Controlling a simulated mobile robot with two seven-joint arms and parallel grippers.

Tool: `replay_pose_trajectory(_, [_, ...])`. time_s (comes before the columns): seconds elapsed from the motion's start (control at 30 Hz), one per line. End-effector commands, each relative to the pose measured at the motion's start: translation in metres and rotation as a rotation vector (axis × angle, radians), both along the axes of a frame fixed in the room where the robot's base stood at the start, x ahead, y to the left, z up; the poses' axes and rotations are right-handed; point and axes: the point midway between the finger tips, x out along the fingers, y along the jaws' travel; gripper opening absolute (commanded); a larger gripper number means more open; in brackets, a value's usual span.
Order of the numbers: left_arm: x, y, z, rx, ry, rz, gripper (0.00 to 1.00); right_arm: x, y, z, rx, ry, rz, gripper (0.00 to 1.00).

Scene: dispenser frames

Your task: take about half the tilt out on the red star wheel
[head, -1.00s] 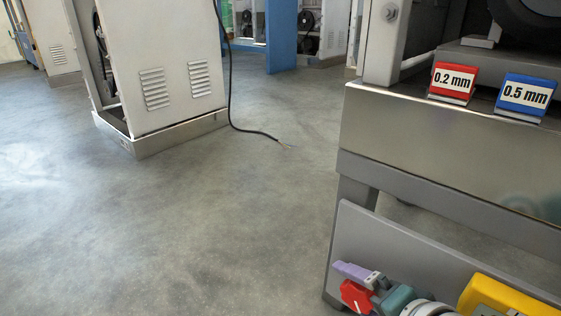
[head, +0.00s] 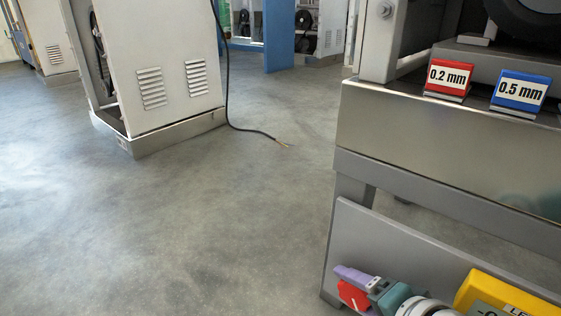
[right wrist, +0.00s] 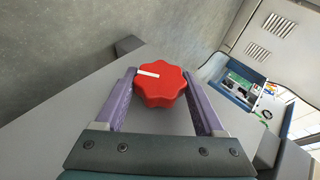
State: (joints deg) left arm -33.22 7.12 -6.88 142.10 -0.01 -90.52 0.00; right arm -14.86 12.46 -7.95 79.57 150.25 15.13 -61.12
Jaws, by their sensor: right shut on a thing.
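The red star wheel (right wrist: 161,88) sits on a grey panel (right wrist: 75,115), with a white mark on its face pointing left in the right wrist view. It also shows, partly covered, in the head view (head: 352,296). My right gripper (right wrist: 160,78) is shut on the wheel, one purple finger against each side. In the head view the right gripper (head: 350,283) is low, at the panel's front. A yellow level box (head: 507,294) stands at the lower right; its display is cut off, showing only a minus sign and part of a digit. My left gripper is not in view.
A red 0.2 mm block (head: 448,79) and a blue 0.5 mm block (head: 520,91) stand on the machine's ledge above. A white cabinet (head: 160,60) stands across the floor, with a loose black cable (head: 235,125) beside it. The floor between is clear.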

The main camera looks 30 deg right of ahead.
Motion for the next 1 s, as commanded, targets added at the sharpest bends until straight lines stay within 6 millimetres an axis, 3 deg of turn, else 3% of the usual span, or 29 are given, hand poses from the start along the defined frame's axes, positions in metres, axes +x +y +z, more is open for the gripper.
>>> replay_pose_trajectory(0.4, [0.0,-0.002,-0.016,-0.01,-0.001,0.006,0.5,0.005,-0.003,0.002,0.051,-0.146,-0.011,0.15])
replay_pose_trajectory(0.57, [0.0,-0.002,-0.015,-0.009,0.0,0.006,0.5,0.008,-0.006,0.007,0.072,-0.22,-0.014,0.15])
replay_pose_trajectory(1.0, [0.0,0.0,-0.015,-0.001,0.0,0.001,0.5,0.0,0.0,-0.003,0.165,-0.378,0.004,0.16])
